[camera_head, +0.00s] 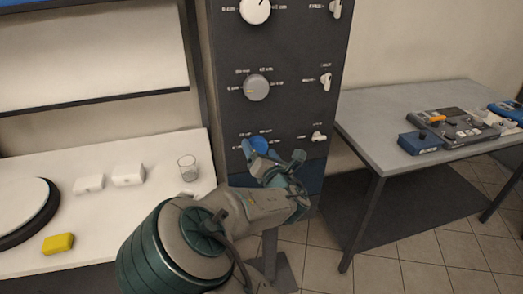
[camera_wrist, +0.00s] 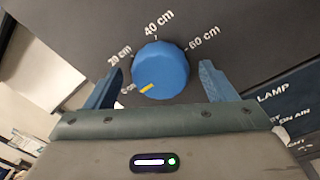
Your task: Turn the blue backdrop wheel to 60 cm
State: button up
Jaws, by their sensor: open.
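The blue backdrop wheel (camera_wrist: 163,68) is a round knob on the dark panel, seen close in the wrist view. Its yellow mark points to the lower left, toward the lowest label, whose number is hard to read. Labels of 20 cm, 40 cm and 60 cm run around it, with 60 cm at the upper right. In the head view the wheel (camera_head: 258,145) is partly hidden by my gripper. My gripper (camera_wrist: 165,83) is open, with one finger on each side of the wheel and visible gaps between. It also shows in the head view (camera_head: 275,158).
A grey knob (camera_head: 257,88) and a white knob (camera_head: 255,10) sit above on the panel (camera_head: 290,60), with white switches (camera_head: 319,137) to the right. A white table (camera_head: 110,235) at left holds a glass (camera_head: 187,168) and a yellow block (camera_head: 58,243). A grey table (camera_head: 385,150) with consoles stands right.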

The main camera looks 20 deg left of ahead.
jog(key=shift+d, duration=0.1)
jog(key=c, duration=1)
